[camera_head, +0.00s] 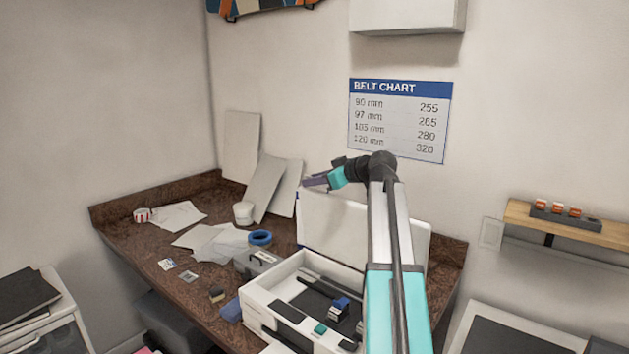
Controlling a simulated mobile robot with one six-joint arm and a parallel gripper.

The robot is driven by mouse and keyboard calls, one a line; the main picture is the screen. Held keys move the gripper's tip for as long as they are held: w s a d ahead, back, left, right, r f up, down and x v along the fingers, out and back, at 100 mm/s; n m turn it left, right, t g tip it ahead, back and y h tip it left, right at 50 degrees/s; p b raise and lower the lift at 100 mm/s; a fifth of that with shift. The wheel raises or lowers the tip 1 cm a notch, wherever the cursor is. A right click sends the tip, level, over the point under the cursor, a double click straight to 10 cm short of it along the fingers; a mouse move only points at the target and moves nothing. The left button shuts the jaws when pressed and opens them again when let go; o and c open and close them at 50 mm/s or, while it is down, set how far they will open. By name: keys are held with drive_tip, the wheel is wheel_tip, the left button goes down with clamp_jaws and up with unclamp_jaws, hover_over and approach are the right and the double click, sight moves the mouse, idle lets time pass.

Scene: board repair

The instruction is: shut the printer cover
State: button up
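The white printer (262,318) stands on the brown countertop with its inside showing. Its cover (335,228) is raised, standing roughly upright at the back of the printer and leaning towards the wall. My arm crosses in front of the cover and hides part of it and the printer's right side. My gripper (308,182) points left, at about the height of the cover's upper left corner in the picture. I cannot tell whether it touches the cover. The fingers are too small to tell open from shut.
Inside the printer are a dark bed, a blue-and-black block (339,308) and a small green piece (320,328). Left of it are a grey box (250,264), blue tape roll (260,238), white cup (243,212) and papers (212,243). A shelf (580,232) juts out at right.

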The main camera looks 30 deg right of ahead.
clamp_jaws()
idle(1.2)
